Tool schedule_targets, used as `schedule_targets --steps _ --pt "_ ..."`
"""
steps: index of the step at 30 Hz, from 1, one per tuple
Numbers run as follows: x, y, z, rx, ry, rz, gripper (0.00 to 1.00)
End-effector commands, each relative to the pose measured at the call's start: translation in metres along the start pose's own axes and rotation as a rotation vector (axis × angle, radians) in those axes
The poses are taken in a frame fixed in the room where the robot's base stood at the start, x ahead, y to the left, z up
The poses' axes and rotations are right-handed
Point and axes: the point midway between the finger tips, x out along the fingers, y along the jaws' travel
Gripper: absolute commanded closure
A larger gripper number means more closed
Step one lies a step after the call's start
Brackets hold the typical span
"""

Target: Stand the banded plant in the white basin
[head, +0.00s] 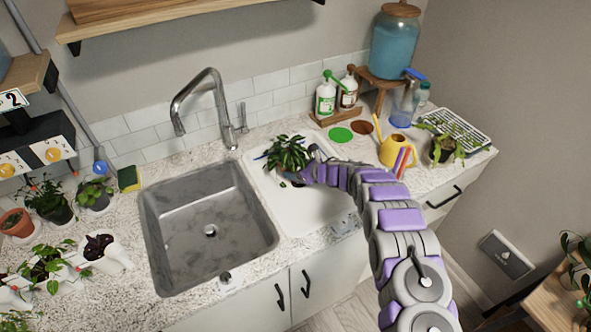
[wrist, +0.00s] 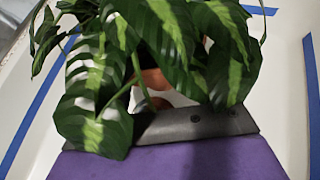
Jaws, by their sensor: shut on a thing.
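The banded plant (head: 290,154) has dark green leaves with pale stripes. It is at the far left part of the white basin (head: 312,210), right of the steel sink. My gripper (head: 304,176) reaches in from the right and is shut on the plant's pot. In the wrist view, the striped leaves (wrist: 165,40) hang over my gripper (wrist: 192,124), and a bit of brownish pot shows between them. The plant looks roughly upright. Leaves hide most of the pot, and I cannot tell whether its base touches the basin floor.
Blue tape (wrist: 36,118) marks lines on the basin around the plant. The steel sink (head: 208,225) lies to the left, with a tall faucet (head: 205,98) behind. Several potted plants crowd the left counter.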

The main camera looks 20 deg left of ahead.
Motion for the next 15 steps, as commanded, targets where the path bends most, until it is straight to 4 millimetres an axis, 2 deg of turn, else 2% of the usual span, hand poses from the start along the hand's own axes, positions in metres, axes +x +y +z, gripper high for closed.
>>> schedule_targets --steps 1,8,15 --pt "0.0005 -0.0001 -0.0007 0.0 -0.001 0.0 0.21" --pt "0.0009 0.0002 -0.0005 0.0 0.0 0.0 0.0" --pt "0.0011 0.0005 0.0 0.0 0.001 0.001 0.0"
